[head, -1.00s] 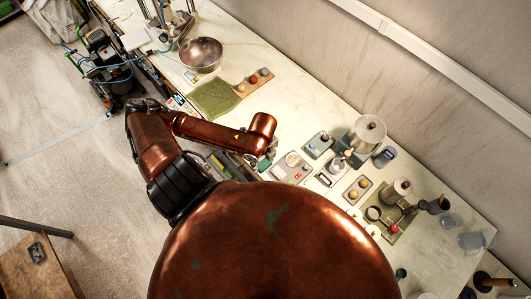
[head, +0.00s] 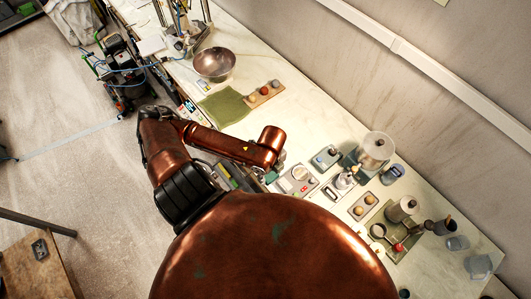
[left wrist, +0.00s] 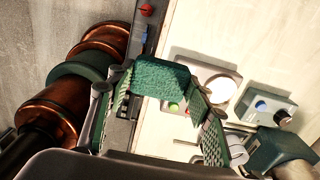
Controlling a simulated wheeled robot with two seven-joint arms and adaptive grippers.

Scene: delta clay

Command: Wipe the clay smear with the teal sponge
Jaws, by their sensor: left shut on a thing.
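The teal sponge (left wrist: 162,76) is a rough block held between the fingertips of my left gripper (left wrist: 160,84) in the left wrist view. Both fingers press on its sides. In the head view my left arm reaches over the front edge of the pale counter (head: 314,126), and its gripper is mostly hidden under the wrist. The sponge cannot be made out there. In the left wrist view the sponge hangs above the counter near the small scale; I cannot tell its height. I cannot clearly make out the clay smear. My right gripper is out of view.
A small scale (head: 299,179) and a grey control box (head: 325,157) stand near my left wrist. A metal pot (head: 375,150) stands further right. A green mat (head: 226,105), a steel bowl (head: 215,63) and a board with balls (head: 264,94) lie left. The counter between is clear.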

